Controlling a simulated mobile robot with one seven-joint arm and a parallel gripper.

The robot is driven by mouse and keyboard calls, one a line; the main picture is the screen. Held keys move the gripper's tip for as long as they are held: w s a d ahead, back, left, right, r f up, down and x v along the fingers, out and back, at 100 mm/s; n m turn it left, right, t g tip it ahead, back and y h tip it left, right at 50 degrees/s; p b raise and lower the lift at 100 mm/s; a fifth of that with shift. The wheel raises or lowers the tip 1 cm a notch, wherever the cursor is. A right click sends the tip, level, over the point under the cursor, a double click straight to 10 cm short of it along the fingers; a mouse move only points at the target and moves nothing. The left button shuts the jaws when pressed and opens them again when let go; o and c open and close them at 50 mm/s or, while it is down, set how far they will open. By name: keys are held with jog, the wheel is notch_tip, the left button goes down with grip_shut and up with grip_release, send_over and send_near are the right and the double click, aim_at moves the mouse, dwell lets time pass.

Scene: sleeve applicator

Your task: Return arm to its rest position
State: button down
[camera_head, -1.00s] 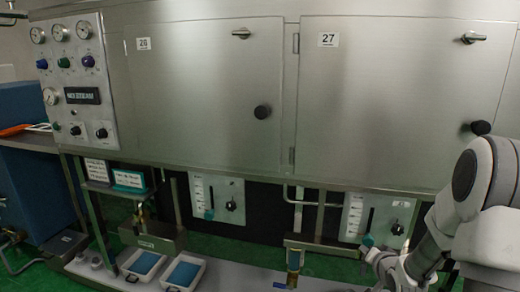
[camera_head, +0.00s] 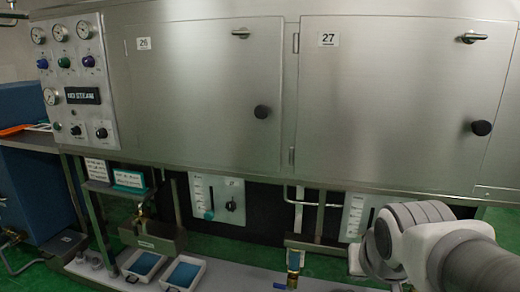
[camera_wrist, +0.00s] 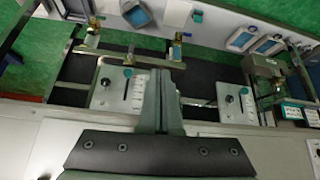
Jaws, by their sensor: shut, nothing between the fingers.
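My arm (camera_head: 420,240) is at the lower right of the head view, folded in front of the machine below door 27. My gripper's fingertips do not show clearly there. In the wrist view my gripper (camera_wrist: 160,75) is shut and empty, its two grey fingers together in the middle of the picture. The fingers point toward the lower part of the machine, between two small control plates. I cannot tell how far they are from the machine.
Steel door 26 (camera_head: 200,90) and door 27 (camera_head: 395,100) are closed. A gauge panel (camera_head: 75,70) is on the left. Two white trays with blue inserts (camera_head: 184,273) sit low at left. A blue box (camera_head: 35,190) stands at far left. Green floor shows below.

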jog(key=s+a+n+g+y, duration=0.1)
jog(key=s+a+n, duration=0.15)
jog(key=s, duration=0.55)
notch_tip(320, 180, up, 29)
jog(key=p, duration=2.8)
jog(key=shift+a+m, duration=0.25)
jog(key=shift+m, duration=0.2)
